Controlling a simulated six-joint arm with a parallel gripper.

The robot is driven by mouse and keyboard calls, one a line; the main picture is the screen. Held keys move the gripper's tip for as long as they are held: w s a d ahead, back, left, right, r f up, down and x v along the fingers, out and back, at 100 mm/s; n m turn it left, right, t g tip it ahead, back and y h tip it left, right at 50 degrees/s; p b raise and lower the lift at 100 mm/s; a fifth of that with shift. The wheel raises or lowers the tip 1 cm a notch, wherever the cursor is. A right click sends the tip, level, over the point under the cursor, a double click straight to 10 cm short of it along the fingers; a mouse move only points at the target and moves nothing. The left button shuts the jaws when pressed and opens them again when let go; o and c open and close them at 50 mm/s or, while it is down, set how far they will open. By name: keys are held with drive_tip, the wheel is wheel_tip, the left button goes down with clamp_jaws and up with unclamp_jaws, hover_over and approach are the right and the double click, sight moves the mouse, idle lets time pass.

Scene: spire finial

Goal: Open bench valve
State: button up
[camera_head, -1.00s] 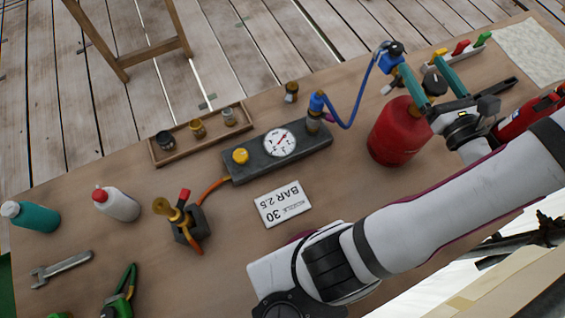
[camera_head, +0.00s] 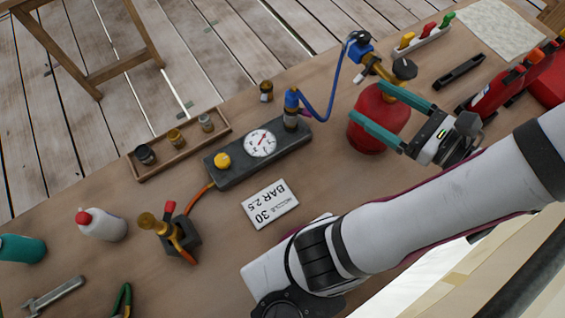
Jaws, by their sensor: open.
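A dark bench block (camera_head: 290,142) lies mid-bench with a round white gauge (camera_head: 261,143) on top and a yellow knob (camera_head: 222,160) at its left end. A blue fitting (camera_head: 291,100) stands at its right end. A blue hose (camera_head: 331,88) runs from there to the blue-and-brass regulator (camera_head: 368,56) on the red gas cylinder (camera_head: 370,136). A dark round handwheel (camera_head: 404,68) sits right of the regulator. I cannot tell which part is the bench valve. My gripper (camera_head: 366,100) is open and empty, its teal fingers pointing left across the cylinder in this view.
A brass torch (camera_head: 165,233) with a red lever stands on a dark base, joined to the block by an orange hose (camera_head: 200,198). A printed card (camera_head: 270,204) reads 30 and 2.5 BAR. A wooden tray (camera_head: 180,150) of small pots lies behind.

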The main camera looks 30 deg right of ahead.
drive_tip(key=w+a+f+n+g+y, duration=0.1)
drive_tip(key=a+n+g+y, duration=0.2)
drive_tip(key=a+n+g, duration=1.3)
drive_tip(key=shift+a+f+n, duration=0.25)
drive_tip(key=shift+a+n, duration=1.65)
drive_tip(key=shift+a, duration=1.25)
drive_tip(key=s+a+n+h, duration=0.1)
drive_tip(key=n, duration=0.1)
drive_tip(key=s+n+h, duration=0.1)
drive_tip(key=n+h, duration=0.1)
drive_tip(key=a+n+h, duration=0.1)
drive_tip(key=n, duration=0.2)
drive_tip(key=shift+s+a+r+h, duration=0.1)
drive_tip(key=shift+s+a+h, duration=0.2)
drive_tip(key=shift+s+a, duration=0.1)
